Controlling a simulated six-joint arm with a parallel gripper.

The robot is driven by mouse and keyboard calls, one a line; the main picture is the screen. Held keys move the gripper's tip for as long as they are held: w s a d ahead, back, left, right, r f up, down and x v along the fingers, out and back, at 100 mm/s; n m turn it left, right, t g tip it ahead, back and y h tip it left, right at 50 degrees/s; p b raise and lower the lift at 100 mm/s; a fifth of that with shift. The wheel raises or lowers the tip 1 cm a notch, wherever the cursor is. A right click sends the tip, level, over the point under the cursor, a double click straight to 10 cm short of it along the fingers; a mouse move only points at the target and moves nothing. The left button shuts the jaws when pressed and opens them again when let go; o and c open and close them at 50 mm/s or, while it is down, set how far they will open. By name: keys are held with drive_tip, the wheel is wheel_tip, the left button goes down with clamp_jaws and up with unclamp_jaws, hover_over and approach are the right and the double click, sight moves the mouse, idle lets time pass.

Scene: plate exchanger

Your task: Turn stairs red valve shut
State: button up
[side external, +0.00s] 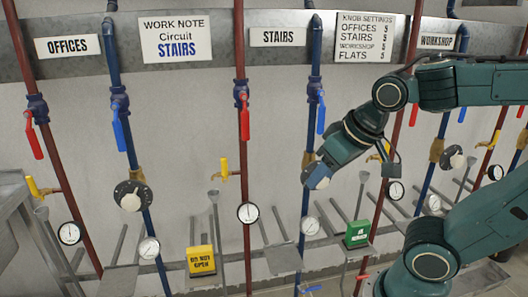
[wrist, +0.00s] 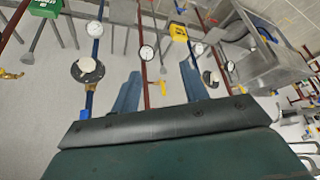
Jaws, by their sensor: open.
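The stairs red valve is a red lever (side external: 244,118) on a dark blue valve body, on the red pipe left of the blue one under the STAIRS sign (side external: 278,37). The lever hangs down along its pipe. My gripper (side external: 318,176) is to the right of and below the lever, apart from it, in front of the stairs blue pipe. In the wrist view my gripper (wrist: 160,72) is open, with two blue fingers spread and nothing held. A red pipe (wrist: 145,72) with a gauge shows between them, in the background. The red lever is not visible in the wrist view.
A blue lever (side external: 321,112) hangs on the neighbouring blue pipe, close above my wrist. A yellow tap (side external: 224,170) sticks out left of the red pipe. A yellow DO NOT OPEN sign (side external: 201,260) and a green sign (side external: 358,233) stand below. A note (side external: 175,37) reads "Circuit STAIRS".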

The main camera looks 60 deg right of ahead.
drive_tip(key=w+d+f+m+h, duration=0.2)
drive_tip(key=w+d+m+h, duration=0.25)
drive_tip(key=w+d, duration=0.2)
drive_tip(key=m+t+h, duration=0.2)
drive_tip(key=t+h, duration=0.5)
approach(246, 120)
drive_tip(key=v, duration=0.3)
drive_tip(key=shift+w, duration=0.15)
drive_tip(key=shift+w, duration=0.1)
drive_tip(key=shift+x, duration=6.8)
drive_tip(key=shift+d, duration=0.1)
clamp_jaws()
